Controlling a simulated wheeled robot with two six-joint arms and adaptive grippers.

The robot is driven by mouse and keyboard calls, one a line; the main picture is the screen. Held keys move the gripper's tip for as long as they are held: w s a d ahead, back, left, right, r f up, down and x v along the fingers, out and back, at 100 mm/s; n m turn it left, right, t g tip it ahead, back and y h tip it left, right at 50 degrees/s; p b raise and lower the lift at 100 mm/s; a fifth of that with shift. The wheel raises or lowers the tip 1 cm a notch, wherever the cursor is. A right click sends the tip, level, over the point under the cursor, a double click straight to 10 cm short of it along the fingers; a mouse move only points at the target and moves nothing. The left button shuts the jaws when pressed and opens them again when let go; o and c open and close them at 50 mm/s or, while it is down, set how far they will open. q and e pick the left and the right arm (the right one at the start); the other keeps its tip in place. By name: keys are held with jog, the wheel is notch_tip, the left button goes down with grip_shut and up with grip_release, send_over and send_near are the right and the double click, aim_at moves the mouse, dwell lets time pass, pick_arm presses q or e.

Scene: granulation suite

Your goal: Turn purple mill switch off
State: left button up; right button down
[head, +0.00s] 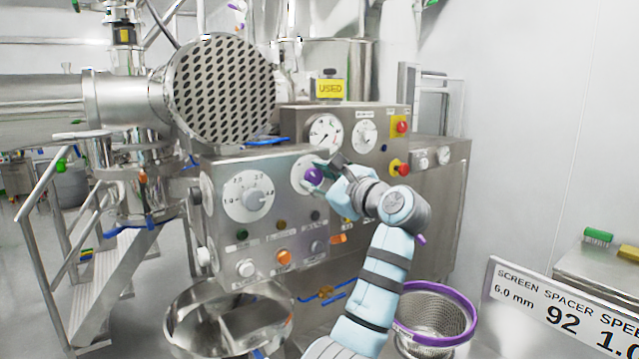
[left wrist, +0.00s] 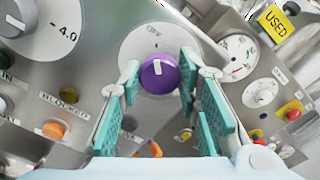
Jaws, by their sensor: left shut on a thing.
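The purple mill switch (head: 314,176) is a round knob on a pale dial on the steel control panel's front. In the left wrist view the purple knob (left wrist: 158,73) sits below the word OFF on its dial (left wrist: 150,42). A small pale mark shows on the knob, but its exact direction is hard to tell. My left gripper (head: 326,172) is at the dial, partly covering it. Its teal fingers (left wrist: 160,82) stand on both sides of the knob, shut on it. My right gripper is not in view.
A grey numbered dial (head: 250,198) is left of the switch, with several small buttons below. A red emergency button (head: 399,168) is on the panel behind, to the right. A steel bowl (head: 181,300) and a purple-rimmed basket (head: 470,335) stand below.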

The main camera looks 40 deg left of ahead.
pick_arm(q)
jog(key=shift+r, duration=0.25)
jog(key=o, duration=1.1)
jog(key=shift+a+f, duration=0.1)
jog(key=shift+f, duration=0.05)
jog(key=shift+o, duration=0.2)
jog(key=v, duration=1.2)
